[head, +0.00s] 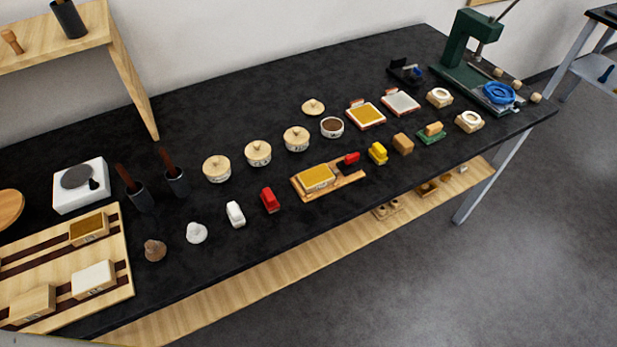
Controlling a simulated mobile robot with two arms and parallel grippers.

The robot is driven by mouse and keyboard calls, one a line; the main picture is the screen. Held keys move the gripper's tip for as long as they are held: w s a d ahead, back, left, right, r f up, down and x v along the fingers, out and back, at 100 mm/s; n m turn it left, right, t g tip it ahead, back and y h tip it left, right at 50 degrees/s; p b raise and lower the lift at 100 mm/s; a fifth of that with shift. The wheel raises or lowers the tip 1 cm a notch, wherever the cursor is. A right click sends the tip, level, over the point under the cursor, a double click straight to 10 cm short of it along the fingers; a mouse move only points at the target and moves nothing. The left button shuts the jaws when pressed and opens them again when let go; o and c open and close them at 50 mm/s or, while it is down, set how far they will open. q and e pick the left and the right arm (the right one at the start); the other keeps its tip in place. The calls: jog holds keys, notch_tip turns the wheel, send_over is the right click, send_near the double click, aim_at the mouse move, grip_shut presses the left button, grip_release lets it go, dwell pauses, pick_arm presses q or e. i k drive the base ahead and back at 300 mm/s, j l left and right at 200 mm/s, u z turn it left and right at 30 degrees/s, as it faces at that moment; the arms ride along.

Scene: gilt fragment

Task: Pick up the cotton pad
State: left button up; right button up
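A small white, rounded, soft-looking lump (196,233) lies on the black tabletop near the front edge, left of the middle; it looks most like the cotton pad. A brown lump (154,250) of similar size lies just to its left, and a white block (235,214) lies to its right. Nothing covers the white lump. Neither of my grippers shows in the head view.
The black table (230,120) holds a row of small items along its front, including a red block (269,200) and a wooden board with a gold piece (316,177). Lidded pots (258,153) stand behind. A slatted wooden rack (120,285) is at left, a green press (465,45) at right.

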aim_at(197, 233)
jog(key=u, duration=1.05)
jog(key=j+z, duration=0.2)
jog(key=k+j+z, duration=0.2)
jog(key=i, duration=0.05)
